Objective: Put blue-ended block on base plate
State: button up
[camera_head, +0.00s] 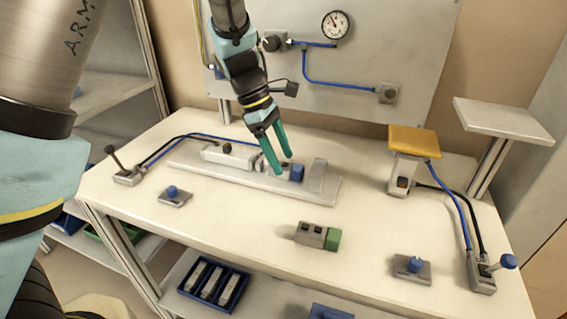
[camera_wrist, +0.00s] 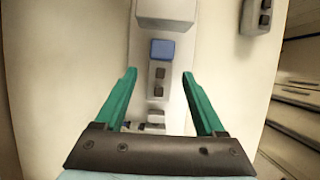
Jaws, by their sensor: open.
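The blue-ended block (camera_head: 297,173) lies on the long grey base plate (camera_head: 318,195), near the plate's right-hand upright end. In the wrist view the block's blue end (camera_wrist: 162,50) faces that upright, and its grey body shows two dark buttons. The base plate (camera_wrist: 178,112) runs up the middle of the wrist view. My gripper (camera_head: 283,164) has its teal fingers spread above the block. In the wrist view the open fingers (camera_wrist: 159,74) stand on either side of the block, with gaps visible. The fingers partly hide the block's body in the head view.
A green-ended block (camera_head: 314,235) lies on the table in front of the plate. Blue-knobbed fixtures stand at left (camera_head: 174,195) and right (camera_head: 412,267). A yellow-topped stand (camera_head: 413,142) is at right. A gauge panel (camera_head: 350,62) rises behind. The front middle of the table is mostly clear.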

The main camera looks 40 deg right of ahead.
jog(key=b+v, duration=0.1)
jog(key=v, duration=0.8)
jog(key=shift+r, duration=0.4)
jog(key=shift+w, duration=0.15)
jog(key=w+a+f+m+t, duration=0.15)
jog(key=w+a, duration=0.45)
jog(key=a, duration=0.6)
jog(key=a+f+m+t+y, duration=0.1)
jog(key=a+f+m+t, duration=0.1)
jog(key=a, duration=1.1)
jog(key=a+f+m+t+y, duration=0.1)
jog(key=a+f+m+t, duration=0.1)
jog(key=a, duration=1.1)
jog(key=shift+s+a+f+m, duration=0.4)
jog(key=shift+f+m, duration=0.25)
jog(key=shift+m, duration=0.5)
